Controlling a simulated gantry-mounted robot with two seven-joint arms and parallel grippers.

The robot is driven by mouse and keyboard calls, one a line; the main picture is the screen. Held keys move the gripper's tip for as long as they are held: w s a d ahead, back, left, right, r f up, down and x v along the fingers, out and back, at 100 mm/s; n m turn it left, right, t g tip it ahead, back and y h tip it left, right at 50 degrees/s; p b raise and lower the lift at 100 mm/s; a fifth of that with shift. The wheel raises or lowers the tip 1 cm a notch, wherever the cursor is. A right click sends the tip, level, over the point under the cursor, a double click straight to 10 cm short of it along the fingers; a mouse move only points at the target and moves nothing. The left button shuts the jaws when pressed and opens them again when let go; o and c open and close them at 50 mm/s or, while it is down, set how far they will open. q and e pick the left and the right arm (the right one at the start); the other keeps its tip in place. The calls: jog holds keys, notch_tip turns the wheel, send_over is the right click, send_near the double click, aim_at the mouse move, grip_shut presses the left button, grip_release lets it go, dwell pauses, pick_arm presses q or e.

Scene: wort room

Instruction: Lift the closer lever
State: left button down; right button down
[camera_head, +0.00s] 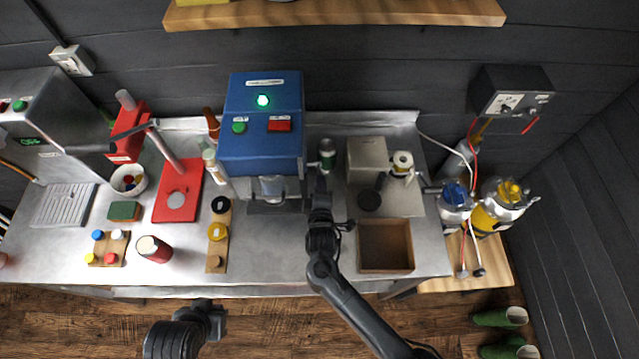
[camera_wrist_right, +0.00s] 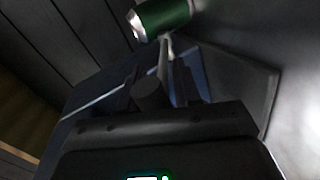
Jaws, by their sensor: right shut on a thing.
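The blue closer machine (camera_head: 262,105) stands at the back middle of the steel bench, with a green light lit on top. My right gripper (camera_head: 320,182) is at the lower right side of this machine, just in front of a green cylinder with pale ends (camera_head: 327,154). In the right wrist view my gripper's fingers (camera_wrist_right: 155,88) are shut around a dark rounded piece (camera_wrist_right: 150,94), which appears to be the lever; the fingers hide much of it. The green cylinder (camera_wrist_right: 165,16) lies just beyond the fingertips there. My left gripper (camera_head: 217,318) hangs in front of the bench, away from everything; its fingers are unclear.
A beige device (camera_head: 367,156) and an open brown box (camera_head: 386,268) stand right of my right arm. A red press stand (camera_head: 178,218), a wooden strip with rings (camera_head: 216,262) and a red can (camera_head: 153,250) are on the left. The bench front middle is clear.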

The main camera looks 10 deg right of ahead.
jog(key=shift+w+r+p, duration=0.25)
jog(key=shift+r+p, duration=0.15)
jog(key=shift+r, duration=0.1)
jog(key=shift+w+r+p, duration=0.25)
jog(key=shift+r+p, duration=0.15)
jog(key=shift+r, duration=0.25)
jog(key=c, duration=0.9)
grip_release()
jog(key=shift+w, duration=0.2)
jog(key=shift+s+f, duration=0.15)
jog(key=shift+f, duration=0.05)
jog(key=shift+s, duration=0.15)
jog(key=shift+b+v, duration=0.4)
jog(key=shift+v, duration=4.85)
jog(key=shift+c, duration=0.3)
